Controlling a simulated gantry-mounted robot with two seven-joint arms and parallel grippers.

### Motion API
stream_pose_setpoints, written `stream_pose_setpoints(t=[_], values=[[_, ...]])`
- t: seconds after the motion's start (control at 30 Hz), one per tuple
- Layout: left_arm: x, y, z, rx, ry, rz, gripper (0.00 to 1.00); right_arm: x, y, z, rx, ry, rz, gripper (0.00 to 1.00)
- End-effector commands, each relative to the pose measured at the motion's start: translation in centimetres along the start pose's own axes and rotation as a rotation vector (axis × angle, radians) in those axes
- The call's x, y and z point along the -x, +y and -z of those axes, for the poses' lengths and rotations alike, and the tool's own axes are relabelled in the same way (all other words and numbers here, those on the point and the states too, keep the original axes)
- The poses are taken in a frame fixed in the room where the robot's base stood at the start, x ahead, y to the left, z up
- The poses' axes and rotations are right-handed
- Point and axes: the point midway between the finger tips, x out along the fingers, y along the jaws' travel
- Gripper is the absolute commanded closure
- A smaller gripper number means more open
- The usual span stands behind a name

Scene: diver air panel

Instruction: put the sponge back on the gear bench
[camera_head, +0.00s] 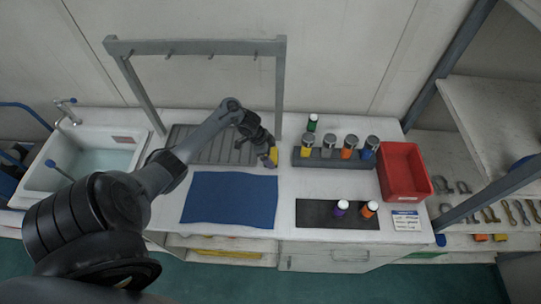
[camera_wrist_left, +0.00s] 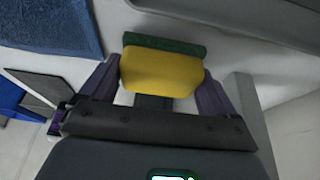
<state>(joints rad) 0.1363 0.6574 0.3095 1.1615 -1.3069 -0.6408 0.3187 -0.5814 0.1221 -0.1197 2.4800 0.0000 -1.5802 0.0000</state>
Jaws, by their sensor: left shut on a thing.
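My left gripper (camera_head: 271,158) is over the white gear bench (camera_head: 287,190), between the grey slatted rack and the row of colored-top bottles. It is shut on the sponge (camera_head: 274,152), which shows as a small yellow patch at its fingers. In the left wrist view the sponge (camera_wrist_left: 160,74) is a yellow block with a dark green scrub layer, gripped between both fingers of the left gripper (camera_wrist_left: 160,85). I cannot tell whether the sponge touches the bench. My right gripper is not in view.
A blue mat (camera_head: 230,200) lies in front of the slatted rack (camera_head: 215,150). The bottle holder (camera_head: 325,160), a red bin (camera_head: 403,175) and a black mat (camera_head: 318,221) with two bottles are to the right. A sink (camera_head: 90,160) is at left.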

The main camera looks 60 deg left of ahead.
Motion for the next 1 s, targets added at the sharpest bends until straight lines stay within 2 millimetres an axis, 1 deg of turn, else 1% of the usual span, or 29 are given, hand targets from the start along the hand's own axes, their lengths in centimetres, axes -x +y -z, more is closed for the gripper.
stream_pose_setpoints(t=[0.1, 0.47, 0.5, 0.57, 0.83, 0.93, 1.0], values=[[-0.5, 0.0, -0.1, 0.0, 0.001, 0.001, 0.39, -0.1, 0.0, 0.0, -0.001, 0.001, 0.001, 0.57], [-0.8, 0.0, -0.3, -0.001, -0.001, 0.001, 0.39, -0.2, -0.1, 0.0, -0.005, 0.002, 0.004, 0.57], [-0.8, 0.0, -0.3, -0.001, -0.001, 0.0, 0.07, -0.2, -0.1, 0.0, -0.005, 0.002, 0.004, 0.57], [-0.7, 0.0, -0.3, -0.001, -0.001, 0.001, 0.0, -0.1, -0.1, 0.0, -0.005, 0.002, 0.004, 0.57], [-0.5, 0.0, -0.2, -0.001, 0.0, 0.001, 0.0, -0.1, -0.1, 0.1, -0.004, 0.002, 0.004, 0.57], [0.1, -0.1, -0.1, -0.002, 0.0, 0.003, 0.0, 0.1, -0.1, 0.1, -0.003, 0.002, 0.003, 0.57], [0.9, -0.1, -0.2, -0.002, -0.001, 0.003, 0.0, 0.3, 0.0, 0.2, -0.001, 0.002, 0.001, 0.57]])
